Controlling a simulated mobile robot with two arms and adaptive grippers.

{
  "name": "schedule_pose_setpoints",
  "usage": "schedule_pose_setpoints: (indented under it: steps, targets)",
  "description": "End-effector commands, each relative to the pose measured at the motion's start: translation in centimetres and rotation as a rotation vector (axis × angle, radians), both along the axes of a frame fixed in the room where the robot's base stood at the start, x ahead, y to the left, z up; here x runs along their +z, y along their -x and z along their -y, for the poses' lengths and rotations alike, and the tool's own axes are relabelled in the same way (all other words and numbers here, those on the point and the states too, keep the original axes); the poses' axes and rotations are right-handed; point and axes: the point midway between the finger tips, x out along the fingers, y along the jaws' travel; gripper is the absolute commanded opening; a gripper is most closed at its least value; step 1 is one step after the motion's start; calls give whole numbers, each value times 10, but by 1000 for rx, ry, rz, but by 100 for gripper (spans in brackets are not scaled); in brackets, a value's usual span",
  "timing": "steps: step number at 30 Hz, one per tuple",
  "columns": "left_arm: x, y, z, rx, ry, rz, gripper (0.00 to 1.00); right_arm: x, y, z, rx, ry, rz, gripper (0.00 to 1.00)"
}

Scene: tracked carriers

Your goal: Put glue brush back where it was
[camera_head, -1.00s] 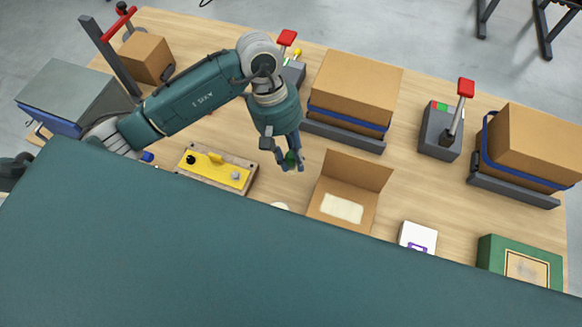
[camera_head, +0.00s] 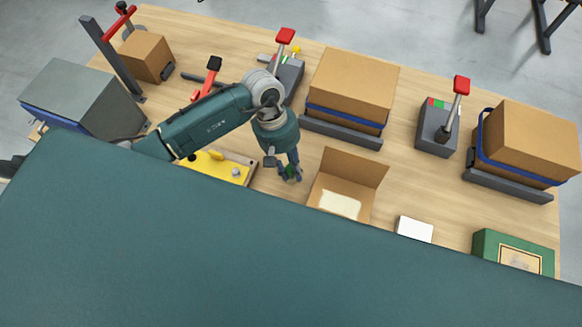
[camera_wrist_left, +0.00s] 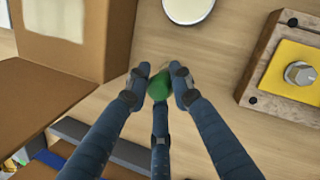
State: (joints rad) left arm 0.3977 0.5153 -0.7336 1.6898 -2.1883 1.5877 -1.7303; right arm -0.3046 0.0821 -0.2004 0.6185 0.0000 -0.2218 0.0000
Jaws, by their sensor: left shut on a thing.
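My left gripper (camera_head: 291,177) is over the table, between the yellow-topped wooden fixture and the open cardboard box. In the left wrist view its fingers (camera_wrist_left: 160,85) are closed around a green rounded piece (camera_wrist_left: 159,88), likely the end of the glue brush handle. The rest of the brush is hidden below the green end, and I cannot see its bristles. A round whitish dish or pot top (camera_wrist_left: 188,8) shows at the top of the left wrist view, apart from the fingers. My right gripper is not in view.
The open cardboard box (camera_head: 349,165) with a pale sheet inside stands right of the gripper. The yellow-topped fixture (camera_head: 215,166) is to its left. Strapped cartons (camera_head: 355,80), red-handled devices (camera_head: 437,125) and a green case (camera_head: 485,243) surround it. My body hides the near table edge.

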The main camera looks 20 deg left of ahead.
Motion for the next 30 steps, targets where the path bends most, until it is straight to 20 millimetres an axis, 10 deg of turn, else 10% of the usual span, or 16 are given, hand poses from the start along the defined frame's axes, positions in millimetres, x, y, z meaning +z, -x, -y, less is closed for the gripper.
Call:
schedule_pose_setpoints:
  steps: [1, 2, 4, 17, 30]
  targets:
    - [-3, 0, 0, 0, 0, 0, 0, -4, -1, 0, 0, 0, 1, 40]
    - [-1, 0, 0, 0, 0, 0, 28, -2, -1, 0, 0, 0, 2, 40]
    - [-1, 0, 0, 0, 0, 0, 41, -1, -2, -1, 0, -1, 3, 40]
    - [7, -3, -2, 1, 0, 4, 41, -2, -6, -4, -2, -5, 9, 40]
    - [90, -16, -27, 0, -1, 6, 41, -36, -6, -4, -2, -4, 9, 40]
